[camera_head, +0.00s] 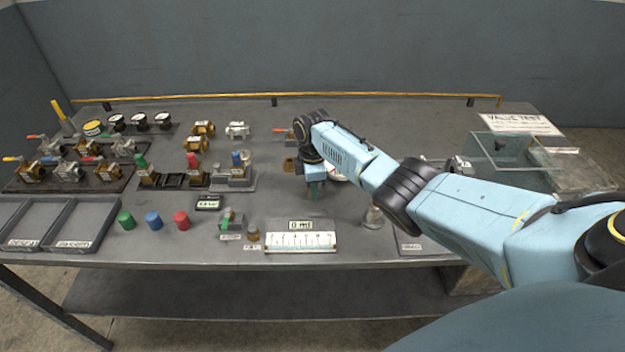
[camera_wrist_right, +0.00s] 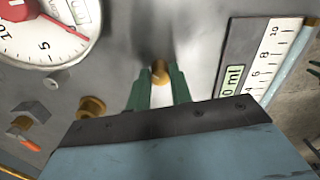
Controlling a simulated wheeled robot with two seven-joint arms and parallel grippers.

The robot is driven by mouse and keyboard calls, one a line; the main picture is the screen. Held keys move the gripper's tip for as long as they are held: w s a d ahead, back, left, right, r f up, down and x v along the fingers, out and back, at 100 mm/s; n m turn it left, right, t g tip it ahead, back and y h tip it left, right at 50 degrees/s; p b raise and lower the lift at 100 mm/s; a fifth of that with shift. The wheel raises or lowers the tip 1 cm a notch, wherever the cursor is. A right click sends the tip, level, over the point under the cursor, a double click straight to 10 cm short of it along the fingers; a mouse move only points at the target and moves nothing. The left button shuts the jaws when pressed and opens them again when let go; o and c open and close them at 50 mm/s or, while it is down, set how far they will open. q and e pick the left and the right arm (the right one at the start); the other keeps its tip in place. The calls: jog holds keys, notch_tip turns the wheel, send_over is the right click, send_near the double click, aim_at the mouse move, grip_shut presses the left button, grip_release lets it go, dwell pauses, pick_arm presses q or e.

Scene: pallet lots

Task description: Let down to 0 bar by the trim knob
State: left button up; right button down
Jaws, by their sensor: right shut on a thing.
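My right gripper (camera_head: 314,192) points down at the middle of the table, its arm reaching in from the right. In the right wrist view its green fingers (camera_wrist_right: 159,88) are shut on a small brass trim knob (camera_wrist_right: 160,72). The knob is mostly hidden by the fingers, and in the head view I cannot make it out. A round white pressure gauge (camera_wrist_right: 38,30) with a red needle shows in the right wrist view, cut off by the edge. Its needle points to the lower right, near the low end of the scale; I cannot read the exact value. My left gripper is not in view.
A white scale panel (camera_head: 300,241) reading 0 ml lies in front of the gripper. A brass fitting (camera_wrist_right: 92,107) sits near the gauge. Several valves and coloured caps stand left, beside grey trays (camera_head: 75,246). A clear box (camera_head: 499,150) stands at the right.

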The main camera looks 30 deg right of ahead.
jog(key=m+p, duration=0.1)
jog(key=m, duration=0.2)
jog(key=shift+r, duration=0.15)
jog(key=m+p, duration=0.1)
jog(key=m, duration=0.2)
jog(key=shift+m+p, duration=0.3)
jog(key=shift+p, duration=0.1)
jog(key=m+p, duration=0.1)
jog(key=m, duration=0.2)
jog(key=shift+m, duration=0.3)
jog(key=m, duration=0.3)
jog(key=shift+a+m+p, duration=0.1)
jog(key=shift+m+p, duration=0.2)
jog(key=m, duration=0.3)
jog(key=shift+m, duration=0.3)
jog(key=m, duration=0.3)
jog(key=shift+m+p, duration=0.3)
jog(key=m, duration=0.3)
jog(key=shift+m, duration=2.3)
